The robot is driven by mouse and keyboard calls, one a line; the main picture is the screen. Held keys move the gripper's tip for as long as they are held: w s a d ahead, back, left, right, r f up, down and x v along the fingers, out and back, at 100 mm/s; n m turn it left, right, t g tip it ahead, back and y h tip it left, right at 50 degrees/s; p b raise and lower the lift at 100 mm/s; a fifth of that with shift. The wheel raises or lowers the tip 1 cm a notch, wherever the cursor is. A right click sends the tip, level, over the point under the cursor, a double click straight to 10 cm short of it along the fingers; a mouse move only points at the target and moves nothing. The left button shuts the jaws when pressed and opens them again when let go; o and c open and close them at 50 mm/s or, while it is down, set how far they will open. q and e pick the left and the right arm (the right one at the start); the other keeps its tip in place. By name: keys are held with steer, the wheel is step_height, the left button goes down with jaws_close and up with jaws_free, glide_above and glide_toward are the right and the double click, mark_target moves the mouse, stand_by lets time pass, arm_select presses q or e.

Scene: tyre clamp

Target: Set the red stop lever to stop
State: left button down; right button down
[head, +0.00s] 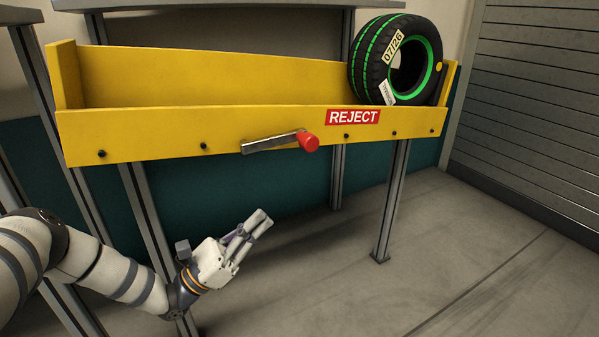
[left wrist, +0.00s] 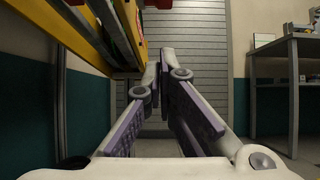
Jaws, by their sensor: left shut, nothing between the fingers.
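The red stop lever is a metal bar (head: 271,143) with a red knob (head: 308,141) at its right end. It is mounted on the front of the yellow reject trough (head: 240,122) and lies nearly level, tilted slightly up to the right. A bit of red shows at the top of the left wrist view. My left gripper (head: 264,219) is below the trough, lower left of the knob and apart from it. Its fingers are shut with nothing between them; the fingertips also show in the left wrist view (left wrist: 160,55). My right gripper is not in view.
A black tyre (head: 370,65) with green stripes stands at the trough's right end. A red REJECT sign (head: 353,117) is right of the knob. Metal legs (head: 392,200) support the trough. A shuttered wall (head: 530,90) is at right. The floor before the trough is clear.

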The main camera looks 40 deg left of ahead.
arm_select(q)
steer(key=shift+w, duration=0.1)
steer(key=s+r+x, duration=0.1)
steer(key=r+x, duration=0.1)
steer(key=x, duration=1)
steer(key=shift+r, duration=0.4)
steer(key=shift+h, duration=0.3)
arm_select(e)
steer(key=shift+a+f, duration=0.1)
arm_select(q)
steer(key=shift+w+r+t+b, duration=0.15)
steer(key=shift+r+t+b, duration=0.15)
steer(key=shift+t+b, duration=0.1)
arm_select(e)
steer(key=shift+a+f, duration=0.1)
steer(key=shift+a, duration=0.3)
